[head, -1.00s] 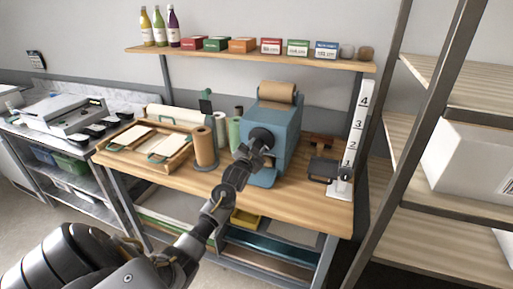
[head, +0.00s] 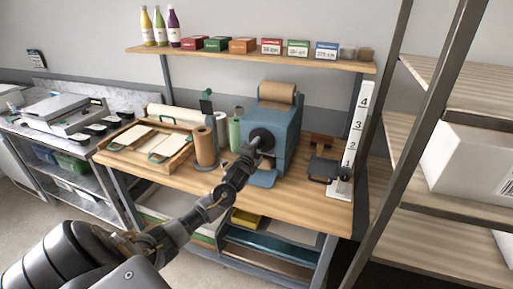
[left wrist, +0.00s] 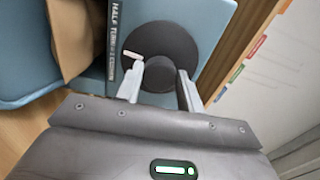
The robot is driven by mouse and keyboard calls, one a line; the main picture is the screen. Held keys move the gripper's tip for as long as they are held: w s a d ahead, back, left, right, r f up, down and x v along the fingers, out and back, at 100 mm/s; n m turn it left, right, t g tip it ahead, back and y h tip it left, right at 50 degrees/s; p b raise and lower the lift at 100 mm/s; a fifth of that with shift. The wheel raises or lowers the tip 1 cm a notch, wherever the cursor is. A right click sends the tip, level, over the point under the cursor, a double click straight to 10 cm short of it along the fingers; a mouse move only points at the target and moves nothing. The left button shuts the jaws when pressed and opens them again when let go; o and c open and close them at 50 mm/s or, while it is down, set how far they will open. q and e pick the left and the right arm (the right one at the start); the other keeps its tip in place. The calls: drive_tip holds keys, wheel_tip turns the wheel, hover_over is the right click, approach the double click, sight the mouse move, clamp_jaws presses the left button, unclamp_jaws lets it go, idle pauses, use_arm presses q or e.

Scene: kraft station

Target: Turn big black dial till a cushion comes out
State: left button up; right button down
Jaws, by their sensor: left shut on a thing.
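The blue machine (head: 283,127) stands on the wooden bench with a roll of brown paper (head: 278,92) on top. Its big black dial (head: 260,136) is on the front face, partly hidden by my left gripper (head: 257,148). In the left wrist view the dial (left wrist: 155,35) is a dark disc with a central knob (left wrist: 160,75) and a white mark (left wrist: 132,55). My left gripper (left wrist: 161,88) is shut on this knob, one finger on each side. Brown paper (left wrist: 75,35) shows beside a dark strip lettered "HALF TURN = 1 CUSHION". My right gripper is not in view.
A brown roll (head: 205,146) and a green roll (head: 235,134) stand left of the machine. A wooden tray (head: 178,160) lies farther left. A numbered white post (head: 352,140) stands at right. The bench front (head: 285,208) is clear.

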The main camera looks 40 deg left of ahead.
use_arm(q)
drive_tip(key=shift+r+m, duration=0.1)
drive_tip(key=shift+m, duration=1)
drive_tip(key=o, duration=1)
